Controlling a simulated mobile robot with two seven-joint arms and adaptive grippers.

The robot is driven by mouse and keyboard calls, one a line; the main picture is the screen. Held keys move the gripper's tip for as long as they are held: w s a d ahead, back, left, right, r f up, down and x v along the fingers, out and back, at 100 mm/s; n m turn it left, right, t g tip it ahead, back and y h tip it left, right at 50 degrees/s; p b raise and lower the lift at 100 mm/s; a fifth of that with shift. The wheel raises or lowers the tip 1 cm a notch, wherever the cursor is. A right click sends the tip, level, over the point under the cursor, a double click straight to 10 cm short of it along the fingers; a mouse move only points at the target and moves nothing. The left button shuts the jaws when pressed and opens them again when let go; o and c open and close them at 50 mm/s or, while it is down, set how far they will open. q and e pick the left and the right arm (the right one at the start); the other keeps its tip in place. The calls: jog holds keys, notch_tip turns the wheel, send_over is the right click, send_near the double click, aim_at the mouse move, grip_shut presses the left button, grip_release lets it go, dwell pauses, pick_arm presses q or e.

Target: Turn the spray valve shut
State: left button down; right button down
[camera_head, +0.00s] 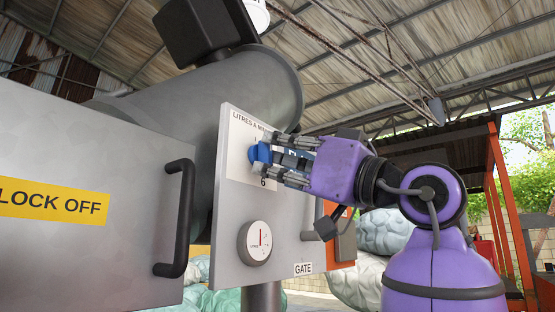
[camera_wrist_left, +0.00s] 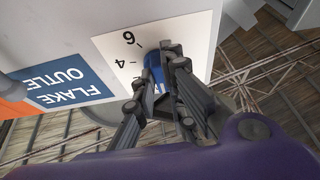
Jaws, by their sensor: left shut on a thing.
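The spray valve's blue knob (camera_head: 260,153) is on a grey panel (camera_head: 285,211), over a white scale plate marked "LITRES A MIN" (camera_head: 240,152) with a 6 near its lower edge. My purple left gripper (camera_head: 270,156) is shut on the knob, with a finger above and a finger below it. In the left wrist view the blue knob (camera_wrist_left: 154,68) shows between the dark fingers (camera_wrist_left: 160,85). The scale there shows 6 and 4; the fingers hide other marks and the knob's pointer. My right gripper is out of view.
A round gauge with a red needle (camera_head: 258,243) is below the knob. A dark handle (camera_head: 180,218) stands out from the "LOCK OFF" cabinet (camera_head: 85,250) at left. A "GATE" label (camera_head: 303,268) and dark lever (camera_head: 324,228) are at lower right. A blue "FLAKE" label (camera_wrist_left: 68,86) is near the scale.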

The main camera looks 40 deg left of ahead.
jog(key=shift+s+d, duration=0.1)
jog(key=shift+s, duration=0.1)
pick_arm(q)
jog(key=c, duration=1.8)
grip_release()
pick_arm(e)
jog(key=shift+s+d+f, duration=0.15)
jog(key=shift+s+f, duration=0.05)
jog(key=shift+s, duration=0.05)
pick_arm(q)
jog(key=shift+d, duration=0.1)
jog(key=shift+w+d+f, duration=0.1)
jog(key=shift+d+f, duration=0.05)
jog(key=shift+d, duration=0.1)
jog(key=v, duration=1.1)
jog(key=shift+d, duration=0.15)
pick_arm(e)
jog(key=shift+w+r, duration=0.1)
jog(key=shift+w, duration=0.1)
